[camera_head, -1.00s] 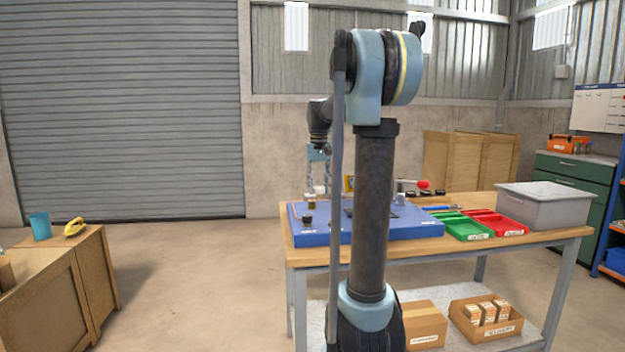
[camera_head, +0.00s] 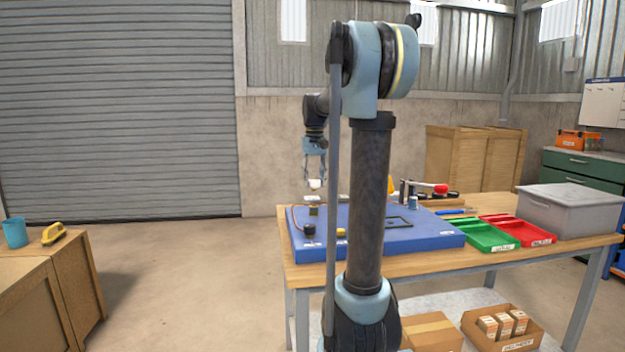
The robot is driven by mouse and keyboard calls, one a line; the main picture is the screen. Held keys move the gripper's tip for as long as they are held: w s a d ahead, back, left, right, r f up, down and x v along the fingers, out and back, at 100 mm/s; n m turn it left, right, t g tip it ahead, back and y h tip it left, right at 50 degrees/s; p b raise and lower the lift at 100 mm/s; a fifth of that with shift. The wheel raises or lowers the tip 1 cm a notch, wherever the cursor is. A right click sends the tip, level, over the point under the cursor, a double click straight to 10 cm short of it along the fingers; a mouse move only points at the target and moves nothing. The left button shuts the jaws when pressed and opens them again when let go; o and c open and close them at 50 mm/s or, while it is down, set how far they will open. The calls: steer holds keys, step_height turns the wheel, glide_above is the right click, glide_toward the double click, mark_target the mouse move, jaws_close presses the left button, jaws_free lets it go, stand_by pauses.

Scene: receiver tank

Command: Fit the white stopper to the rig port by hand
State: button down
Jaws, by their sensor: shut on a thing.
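My gripper (camera_head: 315,180) hangs pointing down above the left part of the blue rig board (camera_head: 432,235). It is shut on the small white stopper (camera_head: 315,184), which shows between the fingertips. Below the stopper, apart from it by a small gap, stands a short fitting with a pale top and a brassy body (camera_head: 314,206); it may be the rig port, but I cannot tell for sure. A black knob (camera_head: 309,230) and a small yellow part (camera_head: 341,232) sit nearer the board's front edge. My arm hides the middle of the board.
A green tray (camera_head: 488,239), a red tray (camera_head: 524,231) and a grey lidded bin (camera_head: 570,212) stand on the right of the wooden bench. A red-ended tool (camera_head: 440,188) lies behind the board. A side cabinet at left holds a blue cup (camera_head: 15,232).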

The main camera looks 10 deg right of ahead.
steer(key=shift+w, duration=0.25)
steer(key=shift+f, duration=0.1)
steer(key=shift+f, duration=2.5)
